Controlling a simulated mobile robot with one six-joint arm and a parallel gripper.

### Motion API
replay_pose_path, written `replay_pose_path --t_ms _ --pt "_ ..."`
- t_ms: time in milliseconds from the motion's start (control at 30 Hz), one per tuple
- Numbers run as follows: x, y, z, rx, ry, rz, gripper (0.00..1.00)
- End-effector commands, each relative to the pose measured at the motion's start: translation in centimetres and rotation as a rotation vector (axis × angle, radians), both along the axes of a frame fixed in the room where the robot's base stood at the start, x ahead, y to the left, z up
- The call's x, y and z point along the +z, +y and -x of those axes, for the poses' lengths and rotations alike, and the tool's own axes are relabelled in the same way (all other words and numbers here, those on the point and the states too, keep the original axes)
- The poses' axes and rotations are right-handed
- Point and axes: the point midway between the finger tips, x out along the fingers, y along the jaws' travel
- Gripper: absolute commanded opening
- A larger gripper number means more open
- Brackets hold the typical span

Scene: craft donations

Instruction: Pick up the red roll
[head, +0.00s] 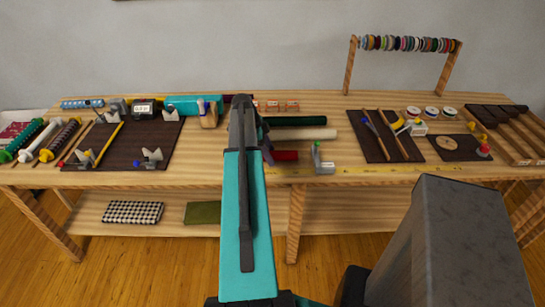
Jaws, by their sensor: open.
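A short dark red roll (286,156) lies on the wooden table (215,177), just right of my raised arm, at the front of a row of rolls. A longer cream roll (303,134) and a dark green roll (298,121) lie behind it. My gripper (268,152) shows only in part past the right edge of my arm, by the left ends of these rolls. It is open, and I see nothing held in it. My arm hides the red roll's left end, and I cannot tell whether the gripper touches it.
A grey and green tool (322,162) stands close to the red roll's right end. A yellow measuring strip (375,170) runs along the front edge. Dark mats with tools (125,146) lie left, and a spool rack (408,44) stands back right. Small red-white boxes (274,106) sit behind.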

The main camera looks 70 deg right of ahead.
Motion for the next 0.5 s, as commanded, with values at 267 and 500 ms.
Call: replay_pose_path --t_ms 267,500 --pt "0.02 0.01 -0.02 0.0 0.0 0.0 0.41" --pt "0.04 0.01 -0.01 0.0 0.0 0.0 0.15"
